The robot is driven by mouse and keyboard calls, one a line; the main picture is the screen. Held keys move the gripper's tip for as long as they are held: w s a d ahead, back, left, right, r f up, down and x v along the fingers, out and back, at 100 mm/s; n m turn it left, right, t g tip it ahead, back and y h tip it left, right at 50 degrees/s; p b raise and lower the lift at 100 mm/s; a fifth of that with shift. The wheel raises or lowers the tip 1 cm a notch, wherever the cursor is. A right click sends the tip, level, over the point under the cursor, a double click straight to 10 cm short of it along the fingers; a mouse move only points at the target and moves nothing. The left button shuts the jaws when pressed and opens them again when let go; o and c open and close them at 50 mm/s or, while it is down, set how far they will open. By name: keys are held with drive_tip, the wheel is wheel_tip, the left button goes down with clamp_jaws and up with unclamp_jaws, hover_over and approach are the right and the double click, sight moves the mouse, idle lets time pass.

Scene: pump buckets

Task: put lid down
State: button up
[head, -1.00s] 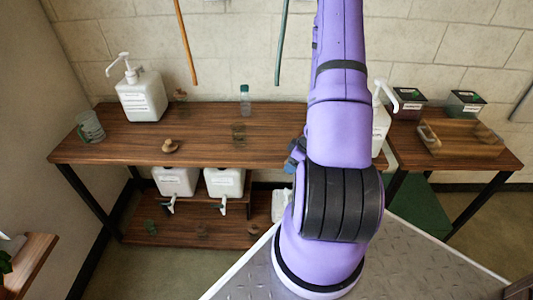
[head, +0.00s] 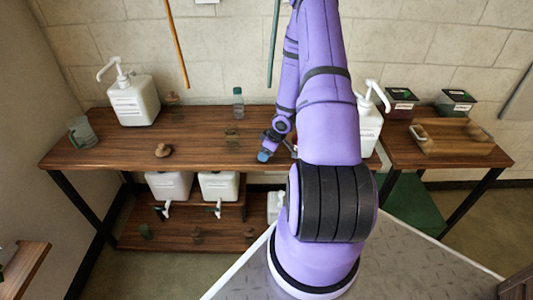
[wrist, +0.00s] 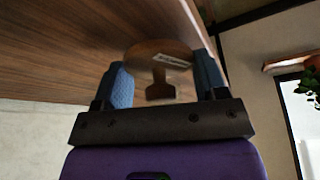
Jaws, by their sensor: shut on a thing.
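My gripper (head: 265,155) is low over the front part of the long wooden table (head: 200,150), right of its middle. In the wrist view its two blue fingers (wrist: 160,80) are shut on a round brown lid (wrist: 150,54) with a knob and a small pale label. The lid is close to the wooden surface; I cannot tell whether it touches. In the head view I cannot make out the held lid. A small wooden knobbed piece (head: 163,151) sits on the table to the left of my gripper.
White pump containers stand on the table at the back left (head: 133,101) and right (head: 369,130). A clear jug (head: 82,131) and a small bottle (head: 238,103) also stand there. A wooden tray (head: 455,139) is on the right table. The tabletop left of my gripper is mostly clear.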

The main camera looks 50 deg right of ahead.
drive_tip(key=shift+f, duration=0.45)
drive_tip(key=shift+f, duration=0.1)
drive_tip(key=o, duration=0.9)
